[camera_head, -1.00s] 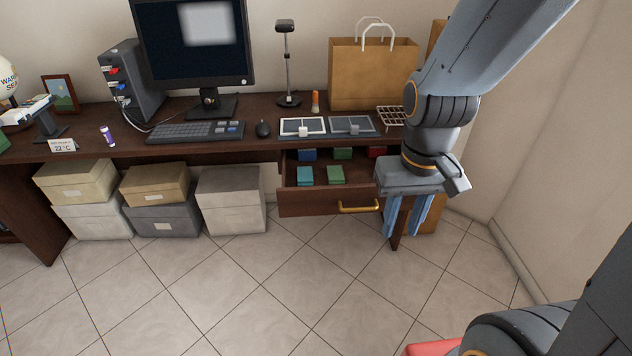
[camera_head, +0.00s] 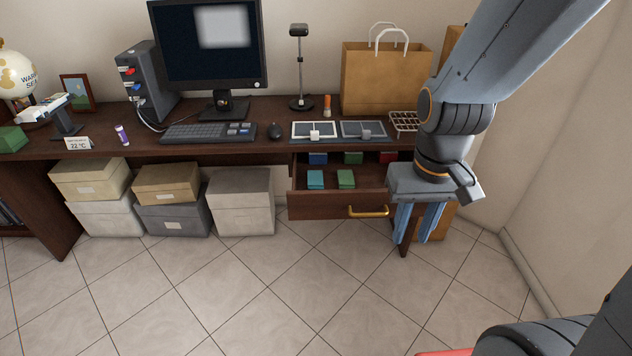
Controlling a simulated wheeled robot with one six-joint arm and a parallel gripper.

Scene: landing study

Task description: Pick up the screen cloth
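An open drawer (camera_head: 325,206) under the desk holds several small folded or flat items. A teal one (camera_head: 315,179) and a green one (camera_head: 346,178) lie toward the front. A blue one (camera_head: 318,158), another green one (camera_head: 353,157) and a red one (camera_head: 388,156) lie behind. I cannot tell which is the screen cloth. My gripper (camera_head: 418,226) points down at the right end of the drawer, beside the handle. Its two blue fingers are apart, with nothing seen between them. My arm hides the drawer's right end.
The desk (camera_head: 265,150) holds a monitor (camera_head: 208,45), keyboard (camera_head: 208,133), mouse (camera_head: 275,131), lamp (camera_head: 300,70), two flat framed panels, a wire rack (camera_head: 403,121) and a paper bag (camera_head: 385,80). Boxes (camera_head: 240,203) stand under it. The tiled floor in front is clear. A wall (camera_head: 560,150) stands right.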

